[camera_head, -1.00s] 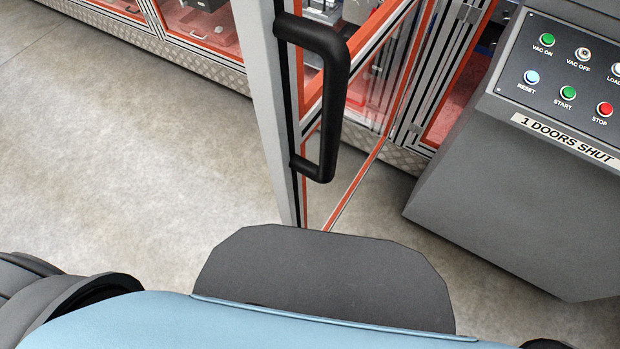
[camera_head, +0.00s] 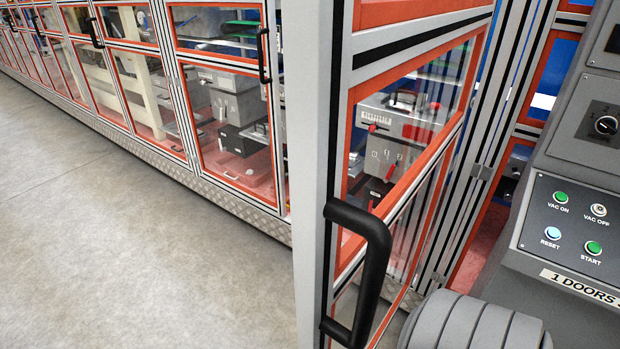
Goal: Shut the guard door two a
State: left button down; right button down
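A guard door (camera_head: 405,180) with a grey metal frame, orange edging and clear panes stands swung open, its free edge toward me. I cannot read a label naming it door two a. Its black handle (camera_head: 372,270) is on the free edge at the lower middle. The hinge (camera_head: 481,172) is on the far right post. A grey rounded part of my arm shows at the bottom right, near the handle in the picture. Neither gripper's fingers are in view.
A grey control console (camera_head: 570,150) with several buttons stands close on the right of the door. A long row of guarded cabinets (camera_head: 140,85) with black handles runs to the left. The concrete floor (camera_head: 130,230) at left is clear.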

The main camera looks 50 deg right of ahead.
aim_at(337, 54)
jog(key=u, duration=0.15)
jog(key=k, duration=0.9)
jog(key=z, duration=1.65)
